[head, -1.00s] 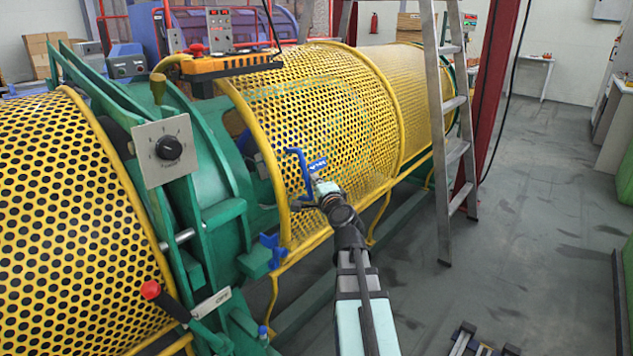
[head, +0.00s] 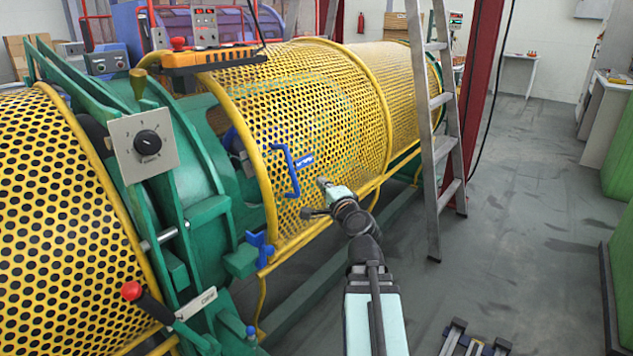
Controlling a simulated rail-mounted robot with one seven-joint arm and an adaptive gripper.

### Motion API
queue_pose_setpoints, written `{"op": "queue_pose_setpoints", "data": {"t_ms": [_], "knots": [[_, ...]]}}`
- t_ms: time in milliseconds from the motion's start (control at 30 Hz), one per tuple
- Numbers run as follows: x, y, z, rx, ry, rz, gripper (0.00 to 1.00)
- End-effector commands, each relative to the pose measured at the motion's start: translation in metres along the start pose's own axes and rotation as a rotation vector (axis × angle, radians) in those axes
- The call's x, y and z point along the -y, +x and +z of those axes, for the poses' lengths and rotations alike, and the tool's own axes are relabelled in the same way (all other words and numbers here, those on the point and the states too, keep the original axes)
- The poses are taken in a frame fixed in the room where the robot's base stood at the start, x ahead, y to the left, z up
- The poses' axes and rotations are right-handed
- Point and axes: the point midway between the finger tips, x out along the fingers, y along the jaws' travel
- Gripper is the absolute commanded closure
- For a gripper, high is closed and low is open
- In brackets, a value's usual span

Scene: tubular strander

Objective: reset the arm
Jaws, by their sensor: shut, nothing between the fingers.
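My gripper (head: 314,199) is at the end of my arm, in front of the yellow perforated guard (head: 325,115) of the strander. It is apart from the blue handle (head: 290,172) on the guard, to its lower right. The fingers are small and dark in this view, and I see nothing held in them. The guard is down over the tube, and the blue latch (head: 262,249) sits at its lower left corner.
A grey rotary knob panel (head: 143,146) and a red-knobbed lever (head: 131,291) are on the green frame at left. An aluminium ladder (head: 438,140) leans near a red post (head: 478,90) beyond my arm. The floor (head: 530,220) at right is mostly clear.

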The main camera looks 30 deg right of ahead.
Motion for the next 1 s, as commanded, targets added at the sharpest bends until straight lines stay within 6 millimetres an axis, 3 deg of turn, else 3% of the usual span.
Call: {"op": "queue_pose_setpoints", "data": {"t_ms": [33, 533, 667, 800, 1000], "knots": [[-0.008, -0.003, 0.000, 0.001, -0.002, -0.003, 1.00], [-0.003, -0.017, -0.001, -0.002, -0.007, 0.002, 1.00], [-0.011, -0.018, 0.009, 0.044, -0.065, 0.041, 1.00], [-0.043, -0.023, 0.029, 0.158, -0.226, 0.171, 1.00], [-0.158, -0.041, 0.066, 0.400, -0.421, 0.472, 1.00]]}}
